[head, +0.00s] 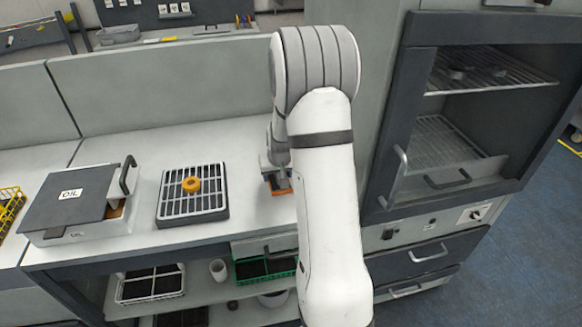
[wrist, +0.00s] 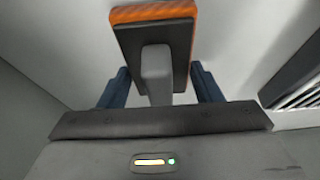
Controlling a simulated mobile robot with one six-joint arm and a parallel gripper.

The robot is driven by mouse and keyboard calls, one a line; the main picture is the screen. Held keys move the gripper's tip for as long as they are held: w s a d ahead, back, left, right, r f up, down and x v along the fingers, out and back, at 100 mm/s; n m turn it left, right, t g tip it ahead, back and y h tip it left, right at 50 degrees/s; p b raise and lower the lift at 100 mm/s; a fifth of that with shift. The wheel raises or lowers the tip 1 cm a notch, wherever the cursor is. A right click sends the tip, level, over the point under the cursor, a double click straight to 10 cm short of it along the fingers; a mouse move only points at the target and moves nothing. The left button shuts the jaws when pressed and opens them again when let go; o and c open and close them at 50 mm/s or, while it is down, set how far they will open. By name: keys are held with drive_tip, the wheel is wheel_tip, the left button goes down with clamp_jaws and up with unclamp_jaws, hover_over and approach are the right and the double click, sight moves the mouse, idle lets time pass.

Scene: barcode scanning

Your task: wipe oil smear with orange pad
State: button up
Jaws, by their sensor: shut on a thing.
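The orange pad (wrist: 155,13) has a dark backing (wrist: 128,35) and a grey handle (wrist: 157,70). My gripper (wrist: 160,85) is shut on the handle, with one blue finger on each side of it. In the head view, my gripper (head: 276,170) is low over the white worktop, right of the black grate, and a bit of the orange pad (head: 282,184) shows below it. I cannot tell whether the pad touches the worktop. No oil smear can be made out; my arm hides part of the worktop.
Further left is a grey-lidded box marked OIL (head: 70,196). An open-fronted cabinet with wire racks (head: 440,140) stands to the right. A panel (head: 160,85) backs the worktop.

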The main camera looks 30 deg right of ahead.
drive_tip(key=r, duration=0.1)
drive_tip(key=r+p, duration=0.1)
drive_tip(key=r, duration=0.1)
drive_tip(key=shift+s+r, duration=0.25)
drive_tip(key=shift+r, duration=0.1)
drive_tip(key=shift+w+r+p, duration=0.25)
drive_tip(key=shift+r+p, duration=1.05)
drive_tip(key=shift+r, duration=0.85)
drive_tip(key=shift+s, duration=0.1)
drive_tip(key=shift+a, duration=0.1)
